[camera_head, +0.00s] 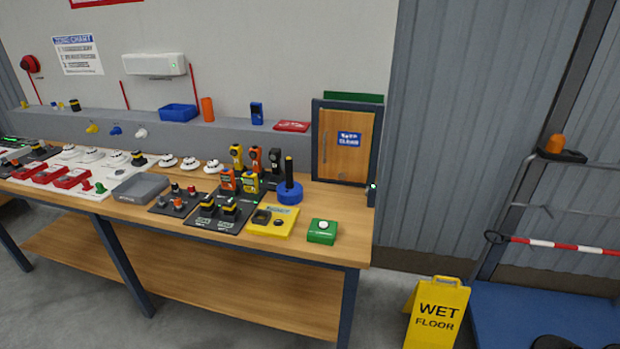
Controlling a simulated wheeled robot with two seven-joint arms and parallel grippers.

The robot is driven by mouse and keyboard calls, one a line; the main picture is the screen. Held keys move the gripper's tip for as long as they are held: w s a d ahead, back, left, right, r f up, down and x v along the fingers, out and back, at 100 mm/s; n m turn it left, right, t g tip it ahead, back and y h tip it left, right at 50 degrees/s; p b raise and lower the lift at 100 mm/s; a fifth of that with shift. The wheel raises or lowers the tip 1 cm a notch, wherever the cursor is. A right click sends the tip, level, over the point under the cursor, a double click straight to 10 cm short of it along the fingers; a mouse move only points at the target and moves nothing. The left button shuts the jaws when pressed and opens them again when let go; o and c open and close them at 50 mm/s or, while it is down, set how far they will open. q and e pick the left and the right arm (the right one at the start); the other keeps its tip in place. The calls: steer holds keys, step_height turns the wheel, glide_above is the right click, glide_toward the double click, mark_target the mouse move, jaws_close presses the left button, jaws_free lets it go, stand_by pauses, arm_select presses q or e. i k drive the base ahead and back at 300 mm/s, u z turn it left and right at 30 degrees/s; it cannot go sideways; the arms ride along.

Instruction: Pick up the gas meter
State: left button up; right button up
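Several upright handheld instruments stand on a dark tray on the wooden bench, and I cannot tell by label which is the gas meter. At the front are an orange instrument (228,180) and a yellow one (250,183) with small screens. Behind them stand a yellow-and-black instrument (237,156), an orange-and-black one (256,158) and a black one (275,160). A blue handheld device (257,112) stands on the ledge behind. Neither of my grippers is in view.
A blue round base with a black post (289,193), a yellow box (272,222) and a green button box (322,232) crowd the bench's right end. Detectors and red call points fill the left. A wet floor sign (436,313) stands right of the bench.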

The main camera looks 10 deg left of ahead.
mark_target(251, 181)
steer(key=z, duration=0.4)
steer(key=i, duration=1.05)
steer(key=u, duration=0.4)
